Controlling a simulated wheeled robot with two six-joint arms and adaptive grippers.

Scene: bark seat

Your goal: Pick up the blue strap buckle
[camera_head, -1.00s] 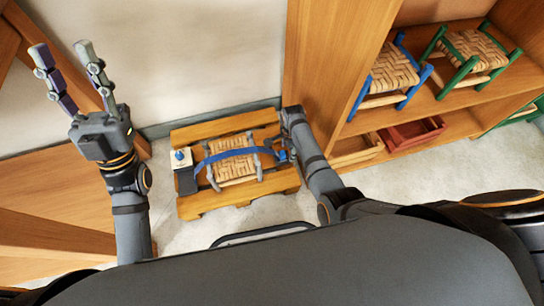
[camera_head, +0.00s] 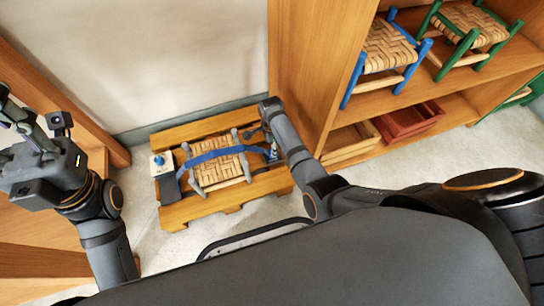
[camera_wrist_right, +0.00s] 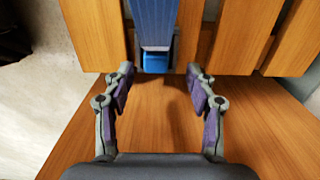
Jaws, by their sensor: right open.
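The blue strap (camera_head: 210,157) runs across a small grey-legged stool with a woven seat (camera_head: 222,170) on a slatted wooden platform (camera_head: 228,204). The bright blue buckle (camera_wrist_right: 154,62) shows in the right wrist view at the strap's near end. My right gripper (camera_wrist_right: 160,72) is open. Its fingertips are on either side of the buckle, a little nearer the camera, with gaps showing. In the head view my right wrist partly hides that end of the strap. My left gripper (camera_head: 14,112) is at the left edge, partly cut off, fingers apart and away from the strap.
A white box with a blue knob (camera_head: 158,160) stands at the platform's left end. A wooden shelf at the right holds a blue stool (camera_head: 388,50), a green stool (camera_head: 472,28) and a red tray (camera_head: 408,120). A wall stands close behind the platform.

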